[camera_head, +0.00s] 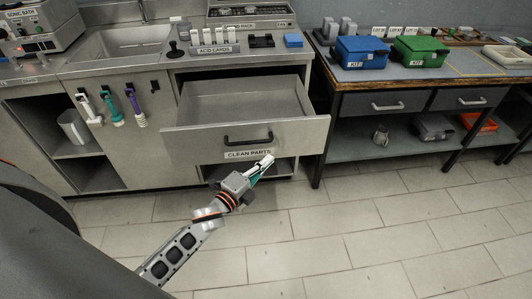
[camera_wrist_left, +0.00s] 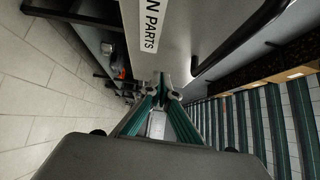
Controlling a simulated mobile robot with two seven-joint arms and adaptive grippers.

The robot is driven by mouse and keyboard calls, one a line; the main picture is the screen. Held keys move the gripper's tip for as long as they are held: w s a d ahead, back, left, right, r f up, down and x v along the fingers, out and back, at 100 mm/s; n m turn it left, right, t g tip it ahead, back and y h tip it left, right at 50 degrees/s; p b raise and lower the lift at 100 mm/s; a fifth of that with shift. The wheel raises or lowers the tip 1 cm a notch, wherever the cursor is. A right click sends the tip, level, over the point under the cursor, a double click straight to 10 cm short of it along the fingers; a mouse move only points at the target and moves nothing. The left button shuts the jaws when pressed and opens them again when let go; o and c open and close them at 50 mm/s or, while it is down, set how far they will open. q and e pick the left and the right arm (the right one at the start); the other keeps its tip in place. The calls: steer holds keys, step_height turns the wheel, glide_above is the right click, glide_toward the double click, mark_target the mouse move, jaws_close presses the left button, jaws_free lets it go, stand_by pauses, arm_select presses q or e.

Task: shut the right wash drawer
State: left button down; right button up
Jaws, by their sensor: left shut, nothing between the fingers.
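The wash drawer (camera_head: 303,130), a grey metal drawer labelled "CLEAN PARTS", stands pulled out of the counter, and its empty-looking inside shows from above. Its black bar handle (camera_head: 248,139) is on the front; the handle (camera_wrist_left: 243,38) also shows at the right in the left wrist view. The label (camera_wrist_left: 150,24) is at the top there. My left gripper (camera_head: 267,162) is shut and empty, by the lower edge of the drawer front, just right of and below the label. In the left wrist view its fingertips (camera_wrist_left: 163,86) are close to the front; I cannot tell whether they touch. My right gripper is not in view.
The counter holds a sink (camera_head: 125,42) and an "ACID CARDS" rack (camera_head: 214,49). An open shelf lies below the drawer. To the right, a workbench (camera_head: 403,85) carries a blue box (camera_head: 361,53) and a green box (camera_head: 419,51). The tiled floor (camera_head: 330,240) in front is clear.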

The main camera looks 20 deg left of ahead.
mark_target(273, 146)
arm_select(q)
steer(key=shift+w+a, duration=0.3)
steer(key=shift+w, duration=0.35)
steer(key=shift+w+a, duration=0.35)
steer(key=shift+w, duration=0.25)
steer(key=shift+w+a, duration=0.3)
steer(key=shift+w, duration=0.35)
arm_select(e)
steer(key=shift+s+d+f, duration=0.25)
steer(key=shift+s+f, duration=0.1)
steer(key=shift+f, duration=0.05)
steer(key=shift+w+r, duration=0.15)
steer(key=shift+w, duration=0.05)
